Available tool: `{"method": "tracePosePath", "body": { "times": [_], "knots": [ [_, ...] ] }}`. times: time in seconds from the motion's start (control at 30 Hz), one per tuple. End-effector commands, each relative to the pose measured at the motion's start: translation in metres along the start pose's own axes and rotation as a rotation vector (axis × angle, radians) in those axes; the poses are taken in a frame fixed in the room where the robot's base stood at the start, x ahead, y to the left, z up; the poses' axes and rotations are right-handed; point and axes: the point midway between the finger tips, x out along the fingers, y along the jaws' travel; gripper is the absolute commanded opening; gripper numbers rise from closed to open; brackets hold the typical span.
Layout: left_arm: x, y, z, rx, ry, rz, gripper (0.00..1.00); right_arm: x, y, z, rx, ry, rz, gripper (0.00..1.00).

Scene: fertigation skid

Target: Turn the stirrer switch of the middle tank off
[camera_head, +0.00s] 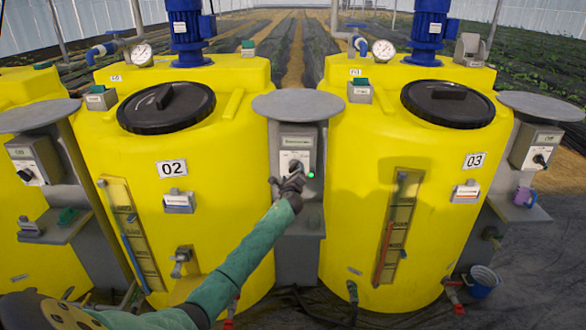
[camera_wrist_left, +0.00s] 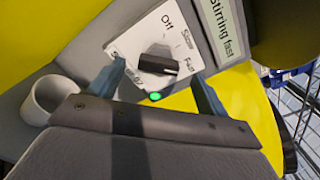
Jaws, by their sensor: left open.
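The stirrer switch box (camera_head: 297,142) stands on a grey post between yellow tank 02 (camera_head: 196,128) and tank 03 (camera_head: 438,140). In the left wrist view, its white dial plate (camera_wrist_left: 135,45) reads Off, Slow and Fast, with another label partly covered. The black knob (camera_wrist_left: 157,65) lies toward Fast, and the sign (camera_wrist_left: 224,28) reads "Stirring fast". A green lamp (camera_wrist_left: 155,97) is lit. My left gripper (camera_head: 288,184) is open in front of the dial, with one finger on each side of the knob; contact cannot be told. My right gripper is out of view.
Similar switch boxes stand left of tank 02 (camera_head: 35,158) and right of tank 03 (camera_head: 535,147). A round grey plate (camera_head: 298,104) overhangs the middle box. A white cup (camera_wrist_left: 45,97) is beside the dial in the wrist view.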

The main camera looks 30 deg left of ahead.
Motion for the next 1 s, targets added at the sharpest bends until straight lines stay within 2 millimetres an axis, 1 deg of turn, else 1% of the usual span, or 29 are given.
{"method": "tracePosePath", "body": {
  "times": [0.03,0.1,0.3,0.5,0.73,0.77,0.8,0.97,1.0],
  "knots": [
    [0.008,-0.002,0.001,-0.002,0.000,0.002,0.77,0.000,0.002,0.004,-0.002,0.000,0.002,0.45],
    [0.018,-0.002,0.001,-0.002,0.001,0.001,0.77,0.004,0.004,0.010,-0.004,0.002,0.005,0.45],
    [0.037,-0.001,0.000,-0.003,0.001,0.001,0.77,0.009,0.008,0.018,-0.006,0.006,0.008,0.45],
    [0.044,0.000,-0.001,-0.002,0.001,0.000,0.77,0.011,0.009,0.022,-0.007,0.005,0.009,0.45],
    [0.044,0.000,-0.001,-0.003,0.002,0.000,0.77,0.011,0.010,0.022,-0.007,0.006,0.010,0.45],
    [0.044,0.000,-0.001,-0.003,0.002,0.000,0.73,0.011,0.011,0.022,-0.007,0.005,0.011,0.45],
    [0.044,0.000,-0.001,-0.003,0.002,0.000,0.66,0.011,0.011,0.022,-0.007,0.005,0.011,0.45],
    [0.044,0.000,-0.001,-0.003,0.002,0.000,0.34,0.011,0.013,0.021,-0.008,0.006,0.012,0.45],
    [0.044,0.000,-0.001,-0.003,0.002,0.001,0.32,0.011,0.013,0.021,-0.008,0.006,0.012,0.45]
  ]
}}
